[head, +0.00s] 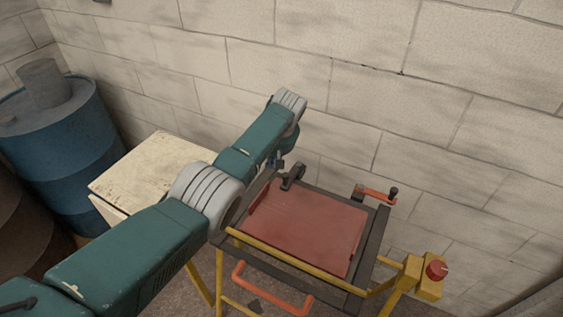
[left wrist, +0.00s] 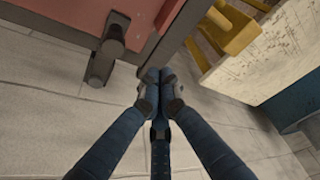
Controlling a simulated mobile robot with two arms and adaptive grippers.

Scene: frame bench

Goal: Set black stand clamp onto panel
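The black stand clamp (head: 292,177) sits at the far left edge of the dark bench frame, beside the red panel (head: 310,226). In the left wrist view the black clamp (left wrist: 108,50) has its upper end overlapping the red panel (left wrist: 70,14); I cannot tell whether it touches. The panel lies flat inside the frame. My left gripper (head: 280,163) is just beyond the panel's far left corner, close to the clamp. In the left wrist view its fingertips (left wrist: 160,76) are together, with nothing visible between them, apart from the clamp. My right gripper is out of view.
A red clamp with a black knob (head: 377,194) is at the frame's far right. A red handle (head: 270,292) and a yellow post with a red button (head: 436,270) are in front. A pale cabinet (head: 155,170) and blue drum (head: 65,130) stand left. A block wall closes the back.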

